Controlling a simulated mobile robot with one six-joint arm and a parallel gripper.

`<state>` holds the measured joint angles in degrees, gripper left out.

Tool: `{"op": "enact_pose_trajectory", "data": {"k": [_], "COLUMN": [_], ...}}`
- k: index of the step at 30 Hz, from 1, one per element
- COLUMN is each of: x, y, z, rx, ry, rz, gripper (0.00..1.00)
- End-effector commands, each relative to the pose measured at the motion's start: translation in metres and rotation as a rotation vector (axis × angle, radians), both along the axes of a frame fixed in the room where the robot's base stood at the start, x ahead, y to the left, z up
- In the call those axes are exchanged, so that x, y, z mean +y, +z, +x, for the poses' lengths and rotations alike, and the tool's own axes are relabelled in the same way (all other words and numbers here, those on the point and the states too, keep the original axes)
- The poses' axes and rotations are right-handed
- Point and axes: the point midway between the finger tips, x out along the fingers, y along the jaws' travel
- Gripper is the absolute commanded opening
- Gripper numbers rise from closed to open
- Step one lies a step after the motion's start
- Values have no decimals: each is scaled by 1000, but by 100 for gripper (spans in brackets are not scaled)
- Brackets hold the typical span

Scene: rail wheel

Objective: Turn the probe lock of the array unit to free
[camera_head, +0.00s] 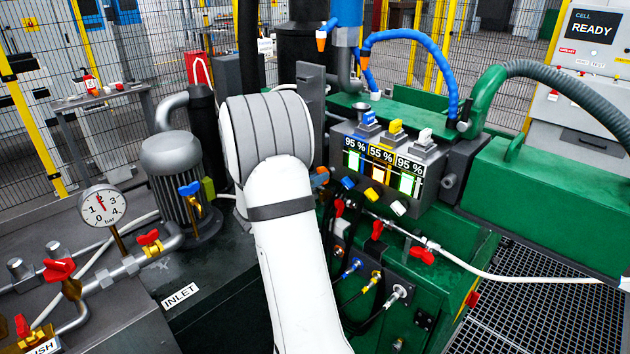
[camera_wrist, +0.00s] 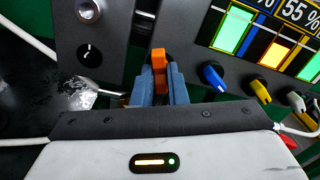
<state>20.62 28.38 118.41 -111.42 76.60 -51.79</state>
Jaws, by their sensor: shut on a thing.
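An orange handle (camera_wrist: 158,58) stands up between the two blue-grey fingertips of my gripper (camera_wrist: 160,82) in the wrist view. The fingers are shut on its sides. No lock label shows near it, and its lower part is hidden by the fingers. In the head view the orange handle (camera_head: 321,177) shows at the left end of the grey display unit (camera_head: 437,180), just right of my white arm. My arm hides most of my gripper there. A black dial (camera_wrist: 88,53) with a white mark sits left of my gripper in the wrist view.
Blue (camera_wrist: 213,76), yellow (camera_wrist: 258,90) and white (camera_wrist: 297,100) knobs lie close right of my fingers. The unit's displays read 95 %, 55 % and 95 %. Red-handled valves (camera_head: 423,256) and hoses sit below. A grey pump (camera_head: 172,165) stands left of my arm.

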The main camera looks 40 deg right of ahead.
Motion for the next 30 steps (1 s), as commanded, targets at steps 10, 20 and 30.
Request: {"op": "enact_pose_trajectory", "data": {"k": [10,20,30], "x": [0,0,0], "y": [-5,-5,-5], "z": [-1,0,0], "rx": [-52,-173,-295], "ry": [-1,-1,-1], "rz": [7,17,25], "gripper": [0,0,0]}}
